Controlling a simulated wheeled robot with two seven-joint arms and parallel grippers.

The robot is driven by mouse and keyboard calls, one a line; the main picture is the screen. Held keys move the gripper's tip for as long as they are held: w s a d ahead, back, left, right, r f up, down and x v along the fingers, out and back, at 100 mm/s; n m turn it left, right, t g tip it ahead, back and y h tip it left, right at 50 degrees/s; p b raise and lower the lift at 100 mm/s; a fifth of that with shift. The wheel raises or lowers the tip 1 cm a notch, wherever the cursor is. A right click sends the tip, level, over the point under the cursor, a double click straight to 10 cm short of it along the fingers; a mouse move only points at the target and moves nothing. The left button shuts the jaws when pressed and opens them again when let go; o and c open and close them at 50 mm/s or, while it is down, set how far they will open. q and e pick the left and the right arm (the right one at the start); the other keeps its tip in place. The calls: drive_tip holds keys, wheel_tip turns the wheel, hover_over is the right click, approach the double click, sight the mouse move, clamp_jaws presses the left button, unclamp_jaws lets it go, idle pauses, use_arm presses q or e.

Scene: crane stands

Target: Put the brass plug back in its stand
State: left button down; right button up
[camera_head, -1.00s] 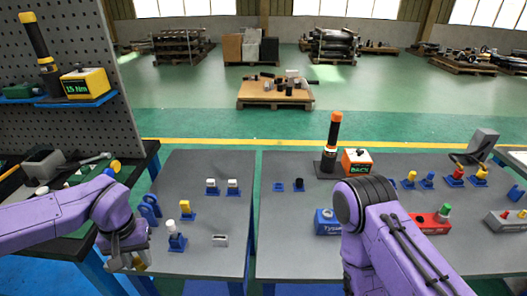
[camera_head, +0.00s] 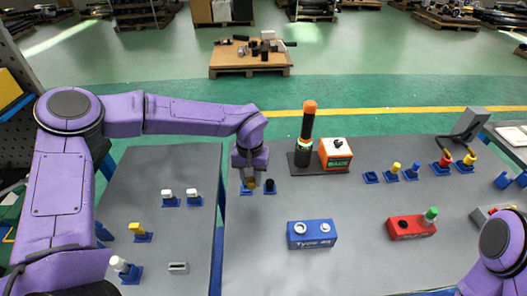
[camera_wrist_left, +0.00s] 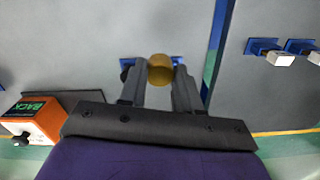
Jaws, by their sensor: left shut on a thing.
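My left gripper (camera_head: 249,184) is shut on the brass plug (camera_wrist_left: 160,70), a short round gold piece that also shows in the head view (camera_head: 252,183). It hangs over or close to a blue stand (camera_head: 246,191), which looks empty and is partly hidden by the gripper. In the left wrist view the plug covers part of this stand (camera_wrist_left: 178,61). I cannot tell whether the plug touches it. A black plug (camera_head: 270,185) stands in the blue stand just to the right. My right gripper is not in view; only my right arm shows at lower right.
An orange box (camera_head: 336,153) and a black and orange cylinder tool (camera_head: 305,135) stand to the right. A blue box (camera_head: 312,234) and red box (camera_head: 411,228) lie nearer. White-topped plugs (camera_head: 167,197) stand on the left table, across a gap. Grey tabletop around the blue box is clear.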

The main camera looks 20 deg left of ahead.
use_arm(q)
drive_tip(key=w+a+n+p, duration=0.2)
drive_tip(key=w+a+n, duration=0.1)
drive_tip(key=w+a, duration=0.1)
drive_tip(key=b, duration=0.3)
hover_over(247, 190)
drive_tip(key=shift+m, duration=0.3)
drive_tip(key=shift+f, duration=2.8)
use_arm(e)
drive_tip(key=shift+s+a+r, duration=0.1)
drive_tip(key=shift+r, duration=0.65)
use_arm(q)
drive_tip(key=shift+f, duration=0.1)
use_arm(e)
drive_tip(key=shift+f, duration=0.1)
use_arm(q)
drive_tip(key=shift+f+b, duration=0.3)
drive_tip(key=shift+f, duration=0.6)
drive_tip(key=c, duration=0.7)
unclamp_jaws()
drive_tip(key=shift+r, duration=0.15)
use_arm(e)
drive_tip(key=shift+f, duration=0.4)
